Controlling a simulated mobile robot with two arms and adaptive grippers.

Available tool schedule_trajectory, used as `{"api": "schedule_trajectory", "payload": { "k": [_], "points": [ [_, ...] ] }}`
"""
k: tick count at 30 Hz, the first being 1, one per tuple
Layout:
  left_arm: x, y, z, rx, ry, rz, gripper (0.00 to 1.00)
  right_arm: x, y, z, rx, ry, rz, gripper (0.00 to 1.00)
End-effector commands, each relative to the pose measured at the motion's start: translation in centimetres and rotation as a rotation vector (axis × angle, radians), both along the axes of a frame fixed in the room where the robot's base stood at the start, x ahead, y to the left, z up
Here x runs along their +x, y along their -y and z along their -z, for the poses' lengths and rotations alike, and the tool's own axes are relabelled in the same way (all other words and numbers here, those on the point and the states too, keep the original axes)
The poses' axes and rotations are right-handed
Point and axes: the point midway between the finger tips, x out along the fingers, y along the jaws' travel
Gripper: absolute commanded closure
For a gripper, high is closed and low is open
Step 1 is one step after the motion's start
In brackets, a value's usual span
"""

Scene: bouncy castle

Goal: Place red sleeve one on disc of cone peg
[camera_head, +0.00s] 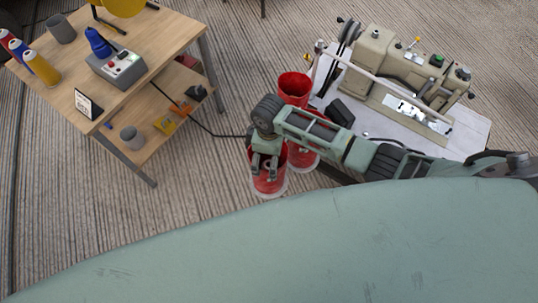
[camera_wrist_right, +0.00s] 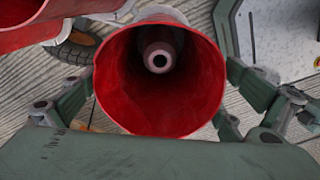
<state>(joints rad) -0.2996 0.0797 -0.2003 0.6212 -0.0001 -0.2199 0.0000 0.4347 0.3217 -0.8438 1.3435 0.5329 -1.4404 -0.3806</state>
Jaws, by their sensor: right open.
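A red sleeve (camera_head: 270,184) stands upright on a pale round disc (camera_head: 270,195) on the floor in the head view. My right gripper (camera_head: 264,168) is over it, pointing down. In the right wrist view I look into the open mouth of this sleeve (camera_wrist_right: 115,85); a pale peg tip (camera_wrist_right: 159,57) shows inside it. The right gripper's open fingers (camera_wrist_right: 160,100) are on either side of the sleeve, with small gaps visible. Other red sleeve parts show behind my right arm, at the top (camera_head: 294,86) and lower (camera_head: 305,160). Which sleeve is number one is unclear. My left gripper is out of view.
A sewing machine (camera_head: 400,75) on a white-topped table (camera_head: 470,140) stands to the right. A wooden workbench (camera_head: 165,35) with cans and a control box (camera_head: 116,66) stands at left. Another red sleeve (camera_wrist_right: 45,20) is close by in the wrist view.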

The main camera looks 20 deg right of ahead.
Motion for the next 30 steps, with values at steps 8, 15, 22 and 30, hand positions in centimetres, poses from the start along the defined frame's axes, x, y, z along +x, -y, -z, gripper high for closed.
{"api": "schedule_trajectory", "payload": {
  "k": [8, 15, 22, 30],
  "points": [
    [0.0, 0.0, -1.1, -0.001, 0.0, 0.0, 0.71, 0.1, 0.0, -6.2, 0.002, 0.005, -0.001, 0.0],
    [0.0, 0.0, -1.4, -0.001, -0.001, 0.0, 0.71, 0.1, 0.0, -10.1, 0.001, 0.003, 0.0, 0.0],
    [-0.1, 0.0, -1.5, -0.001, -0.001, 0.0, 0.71, 0.0, 0.0, -11.2, 0.0, 0.0, 0.0, 0.0],
    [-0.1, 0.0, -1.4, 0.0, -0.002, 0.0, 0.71, 0.0, 0.0, -11.2, 0.0, 0.0, 0.0, 0.0]
  ]
}}
